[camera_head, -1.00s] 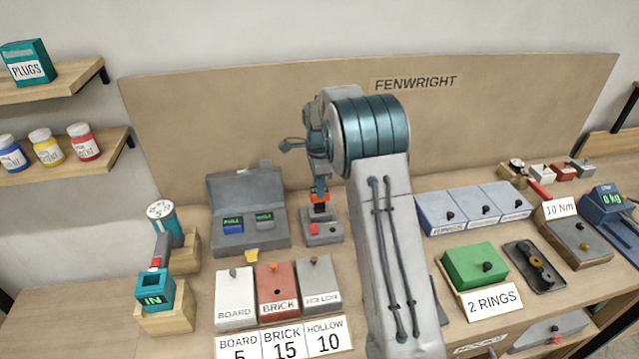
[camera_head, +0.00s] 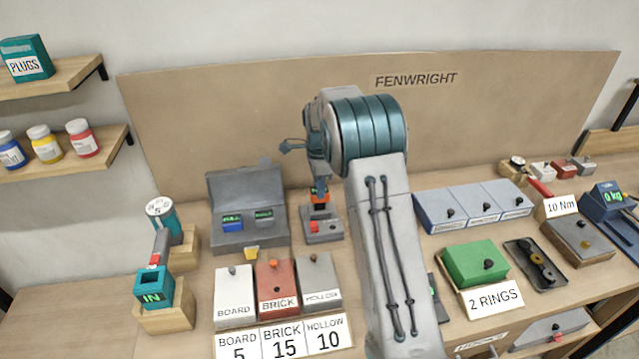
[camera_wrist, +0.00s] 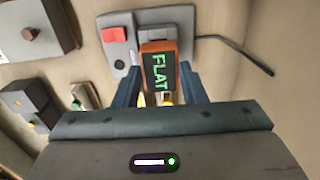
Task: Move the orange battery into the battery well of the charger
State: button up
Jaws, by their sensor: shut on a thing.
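The orange battery (camera_wrist: 159,64) shows a dark face with green "FLAT" lettering in the wrist view. My gripper (camera_wrist: 160,84) is shut on it, with a blue finger on each side. In the head view the battery (camera_head: 320,196) is upright just under my gripper (camera_head: 320,187), over the back part of the charger. The charger (camera_head: 325,232) is a grey block with a red button, and it also shows in the wrist view (camera_wrist: 117,48). The battery and fingers hide the battery well, so I cannot tell whether the battery's lower end is in it.
An open grey case (camera_head: 235,243) with two small screens stands left of the charger. Board, brick and hollow boxes (camera_head: 278,290) stand in front. A dark cable (camera_wrist: 235,50) runs beside the charger. A green box (camera_head: 474,262) and blue bins (camera_head: 455,222) are right of my arm.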

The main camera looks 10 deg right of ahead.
jog(key=shift+f+b, duration=1)
jog(key=shift+f, duration=0.65)
jog(key=o, duration=1.4)
jog(key=shift+c, duration=0.2)
notch_tip(320, 180, up, 14)
jog(key=b, duration=0.1)
jog(key=shift+b, duration=0.35)
jog(key=shift+s, duration=0.1)
